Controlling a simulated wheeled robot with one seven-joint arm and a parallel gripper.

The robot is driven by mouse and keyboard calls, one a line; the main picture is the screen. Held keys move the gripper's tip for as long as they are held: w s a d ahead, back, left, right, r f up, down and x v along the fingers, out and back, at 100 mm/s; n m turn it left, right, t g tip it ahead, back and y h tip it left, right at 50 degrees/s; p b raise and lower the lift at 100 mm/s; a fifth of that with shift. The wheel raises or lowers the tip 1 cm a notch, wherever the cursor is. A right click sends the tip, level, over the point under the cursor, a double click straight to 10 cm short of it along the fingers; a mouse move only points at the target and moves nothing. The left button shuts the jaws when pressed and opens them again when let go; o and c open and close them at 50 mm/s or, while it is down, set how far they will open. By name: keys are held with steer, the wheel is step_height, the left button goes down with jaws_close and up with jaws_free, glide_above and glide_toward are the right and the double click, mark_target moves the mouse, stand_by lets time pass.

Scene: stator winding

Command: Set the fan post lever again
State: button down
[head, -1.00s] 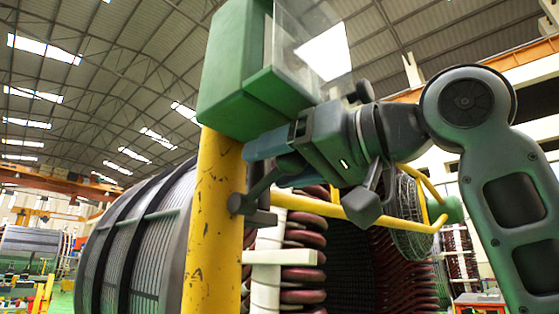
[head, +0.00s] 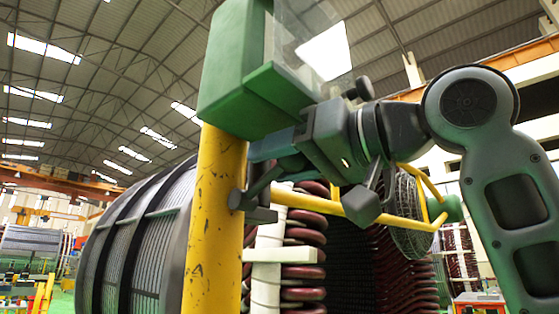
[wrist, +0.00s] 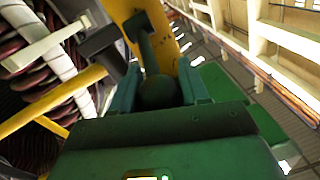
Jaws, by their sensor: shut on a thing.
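The fan post lever (head: 262,186) is a dark grey arm pivoted on the side of the yellow post (head: 213,230). It slants up and right from its pivot into my gripper (head: 275,156). In the wrist view the lever (wrist: 147,48) runs from the post (wrist: 152,18) down to a dark round knob (wrist: 158,92). The knob sits between the two teal fingers of my gripper (wrist: 158,84), which is shut on it. In the head view the fingers hide most of the knob.
A green box (head: 255,90) with a clear panel tops the post, close above my gripper. A yellow bar (head: 310,203) runs right to a wire-caged fan (head: 408,215). Dark red coils (head: 305,253) and a pale bracket (head: 280,255) stand behind and below.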

mark_target(263, 183)
steer(key=f+y+b, duration=0.1)
steer(key=b, duration=0.1)
steer(key=f+t+y+b, duration=0.1)
steer(key=b, duration=0.2)
steer(key=f+t+y+b, duration=0.1)
steer(key=f+b, duration=0.1)
steer(key=shift+s+d+y+b, duration=0.3)
steer(key=shift+d, duration=0.05)
step_height(263, 183, down, 2)
steer(key=y+b, duration=0.1)
steer(key=b, duration=0.1)
steer(key=n+t+y+b, duration=0.1)
steer(key=y+b, duration=0.1)
steer(key=shift+d+f+t+b, duration=0.1)
steer(key=shift+t+b, duration=0.2)
steer(key=shift+b, duration=0.1)
steer(key=shift+w+a+f+b, duration=0.2)
steer(key=shift+f+b, duration=0.25)
steer(key=shift+f, duration=0.15)
steer(key=shift+a+f, duration=0.1)
steer(key=shift+f, duration=0.05)
steer(key=c, duration=0.6)
jaws_free()
steer(key=shift+s, duration=0.1)
steer(key=shift+b+v, duration=0.85)
steer(key=shift+v, duration=3.05)
